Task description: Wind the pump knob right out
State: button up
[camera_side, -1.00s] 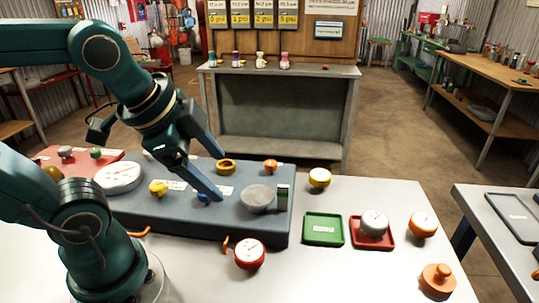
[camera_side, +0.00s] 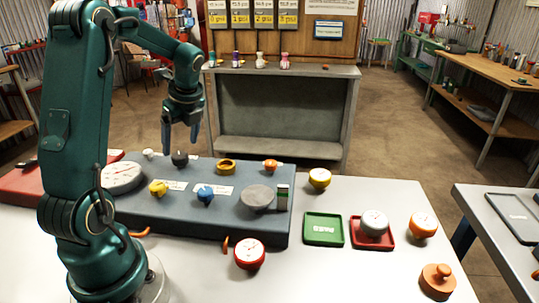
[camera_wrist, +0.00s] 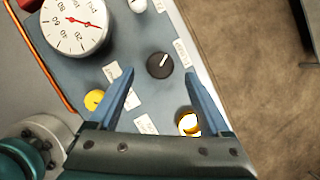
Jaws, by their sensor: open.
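My gripper (camera_side: 180,140) is open and empty, pointing down above the black knob (camera_side: 180,158) at the back of the blue-grey panel (camera_side: 150,222). In the wrist view the black knob (camera_wrist: 159,65), with a white pointer line, lies between the two spread fingertips (camera_wrist: 158,74), and they appear apart from it. A yellow knob (camera_side: 158,188), a blue knob (camera_side: 205,195), a small white knob (camera_side: 149,154) and an orange knob (camera_side: 270,166) are also on the panel. The labels are too small to read, so I cannot tell which is the pump knob.
A red gauge (camera_side: 249,254), a green tray (camera_side: 323,229) and a red tray (camera_side: 372,241) are on the white table. The air above the panel's right part is clear.

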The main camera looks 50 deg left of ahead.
aim_at(180, 155)
jog(key=shift+x, duration=2.15)
jog(key=shift+c, duration=0.4)
grip_shut()
jog(key=shift+w, duration=0.1)
